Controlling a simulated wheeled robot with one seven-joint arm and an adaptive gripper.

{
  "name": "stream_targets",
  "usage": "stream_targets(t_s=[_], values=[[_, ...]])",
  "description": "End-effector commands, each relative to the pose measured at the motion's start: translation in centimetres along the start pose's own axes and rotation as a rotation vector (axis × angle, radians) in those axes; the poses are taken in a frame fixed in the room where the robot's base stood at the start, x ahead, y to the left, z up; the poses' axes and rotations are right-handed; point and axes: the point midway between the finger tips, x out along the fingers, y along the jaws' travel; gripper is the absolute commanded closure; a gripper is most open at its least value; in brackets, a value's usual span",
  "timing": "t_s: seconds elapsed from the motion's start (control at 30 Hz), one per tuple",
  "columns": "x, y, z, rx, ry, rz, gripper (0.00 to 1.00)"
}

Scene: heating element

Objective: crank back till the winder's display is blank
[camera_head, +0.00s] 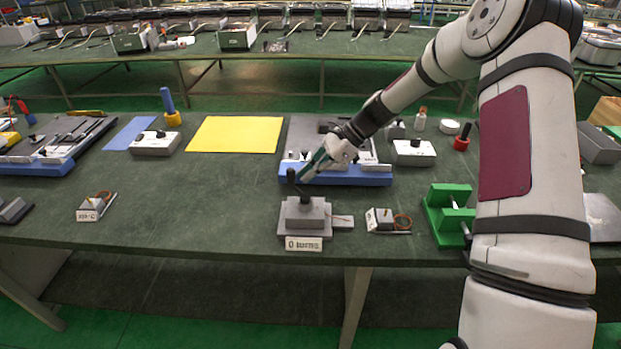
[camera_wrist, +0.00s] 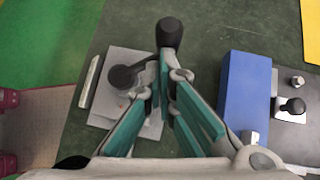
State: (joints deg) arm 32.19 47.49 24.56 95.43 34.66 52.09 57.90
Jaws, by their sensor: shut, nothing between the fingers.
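The winder (camera_head: 304,215) is a grey block near the table's front edge, with a black crank on top. The crank's upright black knob (camera_head: 291,177) stands at the block's back left. A cream plate (camera_head: 304,244) on its front begins with "0"; the rest is too small to read surely. My gripper (camera_head: 306,178) has teal fingers and is just right of the knob. In the wrist view the shut, empty fingertips (camera_wrist: 170,72) are beside the knob (camera_wrist: 169,33) and crank arm (camera_wrist: 138,72). I cannot tell whether they touch.
A blue-based fixture (camera_head: 345,175) stands right behind the winder. The table left of the winder is clear up to another small tagged block (camera_head: 91,208).

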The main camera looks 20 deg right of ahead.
Motion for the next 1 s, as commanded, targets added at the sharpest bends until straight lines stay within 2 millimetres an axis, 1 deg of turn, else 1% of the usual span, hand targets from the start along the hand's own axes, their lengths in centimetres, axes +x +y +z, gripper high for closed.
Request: stream_targets(t_s=[0.03,0.2,0.7,0.8,1.0], values=[[0.6,-0.6,-0.1,-0.037,0.002,0.032,1.00],[1.1,-0.7,0.5,-0.151,0.002,0.146,1.00],[2.3,-0.3,2.1,-0.449,0.001,0.449,1.00],[2.4,-0.1,2.3,-0.484,0.001,0.483,1.00],[2.6,0.1,2.6,-0.479,-0.001,0.479,1.00]])
